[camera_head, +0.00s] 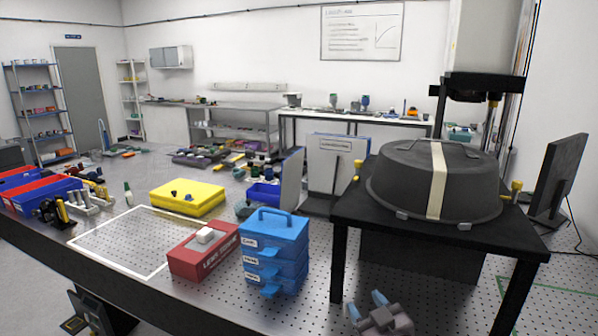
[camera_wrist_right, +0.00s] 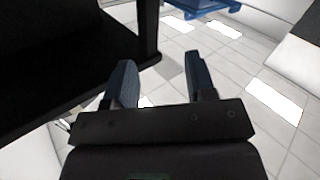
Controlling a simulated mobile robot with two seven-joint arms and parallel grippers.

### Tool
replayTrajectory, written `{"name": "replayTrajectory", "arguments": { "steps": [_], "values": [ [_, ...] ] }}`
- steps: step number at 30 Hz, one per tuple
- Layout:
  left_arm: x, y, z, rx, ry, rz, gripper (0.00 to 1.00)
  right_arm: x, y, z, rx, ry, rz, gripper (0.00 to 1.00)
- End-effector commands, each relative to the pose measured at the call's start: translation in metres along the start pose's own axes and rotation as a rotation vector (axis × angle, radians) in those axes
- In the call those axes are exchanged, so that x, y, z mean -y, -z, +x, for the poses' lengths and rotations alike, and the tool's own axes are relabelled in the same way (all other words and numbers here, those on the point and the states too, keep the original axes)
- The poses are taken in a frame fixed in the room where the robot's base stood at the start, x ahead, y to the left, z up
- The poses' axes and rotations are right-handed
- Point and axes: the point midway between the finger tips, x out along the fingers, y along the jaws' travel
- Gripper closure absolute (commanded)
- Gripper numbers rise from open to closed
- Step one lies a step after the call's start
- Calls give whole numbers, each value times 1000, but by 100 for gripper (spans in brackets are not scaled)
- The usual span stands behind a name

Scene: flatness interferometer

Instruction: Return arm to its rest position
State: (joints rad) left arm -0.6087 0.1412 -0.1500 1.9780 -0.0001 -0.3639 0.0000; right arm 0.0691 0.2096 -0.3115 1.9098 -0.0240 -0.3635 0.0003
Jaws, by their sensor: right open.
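My right gripper (camera_head: 367,304) is at the bottom of the head view, in front of the black stand (camera_head: 345,218) and low beside its front leg. Its two bluish fingers are apart with nothing between them. The right wrist view shows the same open gripper (camera_wrist_right: 160,78), with the tiled floor (camera_wrist_right: 225,75) beyond the fingers and a dark table-like structure (camera_wrist_right: 60,70) to the left. My left gripper is not seen in either view.
The black stand carries a dark domed cover (camera_head: 400,180) with a pale strap. Left of it, a blue drawer box (camera_head: 275,255) and a red box (camera_head: 195,262) sit on the perforated bench (camera_head: 125,240). A monitor (camera_head: 560,175) stands at right.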

Motion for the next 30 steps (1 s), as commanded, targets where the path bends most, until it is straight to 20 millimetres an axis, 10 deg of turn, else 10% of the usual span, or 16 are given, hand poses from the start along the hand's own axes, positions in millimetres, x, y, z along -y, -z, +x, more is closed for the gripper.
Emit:
{"name": "replayTrajectory", "arguments": {
  "steps": [16, 22, 30],
  "values": [
    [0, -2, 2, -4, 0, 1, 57, -20, -195, -208, 439, -211, 198, 49],
    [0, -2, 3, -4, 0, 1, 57, -3, -228, -263, 547, -225, 228, 49],
    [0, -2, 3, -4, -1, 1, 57, 1, -236, -277, 575, -226, 234, 49]
  ]
}}
